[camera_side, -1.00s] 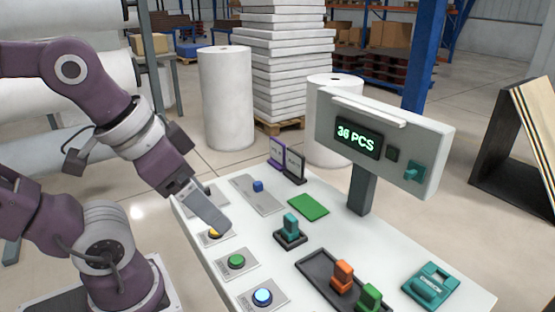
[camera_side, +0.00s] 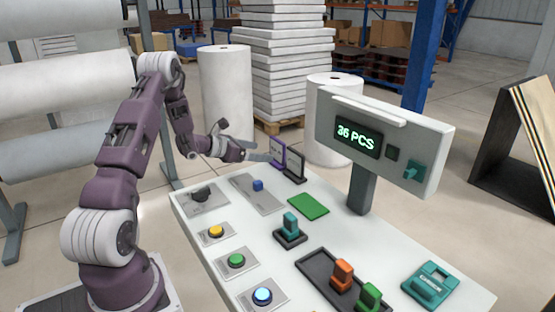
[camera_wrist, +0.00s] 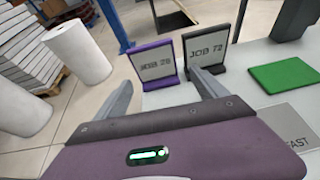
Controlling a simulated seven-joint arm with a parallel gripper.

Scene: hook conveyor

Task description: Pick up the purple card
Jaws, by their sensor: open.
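The purple card (camera_side: 277,151) stands upright in its holder at the table's far edge, just left of a black card (camera_side: 296,165). In the wrist view the purple card (camera_wrist: 153,63) reads "JOB" with a number that is hard to read. The black card (camera_wrist: 206,47) reads "JOB 72". My gripper (camera_side: 264,157) is open and close to the purple card in the side view. In the wrist view its two fingers (camera_wrist: 160,92) are spread, with the purple card ahead between them. Nothing is held.
A green pad (camera_side: 308,207) lies to the right, and a slider plate with a blue knob (camera_side: 258,185) lies in front. Buttons, a teal switch (camera_side: 290,227) and a black tray (camera_side: 318,266) are nearer. A display (camera_side: 372,143) reads "36 PCS" on a post.

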